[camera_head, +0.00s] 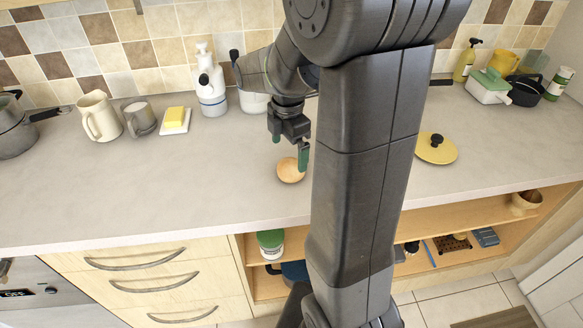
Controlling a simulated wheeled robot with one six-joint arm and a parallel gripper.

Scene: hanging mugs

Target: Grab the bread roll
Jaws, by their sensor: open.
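The bread roll (289,172) is a small, round, orange-brown bun on the grey countertop, near the middle of the view. My gripper (290,150) points down just above and behind the roll, with its green-padded fingers apart and nothing between them. One finger overlaps the roll's upper right edge in the picture. I cannot tell whether it touches the roll.
A butter dish (174,128), a grey mug (139,119), a cream pitcher (99,117) and a white soap dispenser (210,88) stand along the back left. A yellow lid (436,153) lies to the right. The counter left of the roll is clear.

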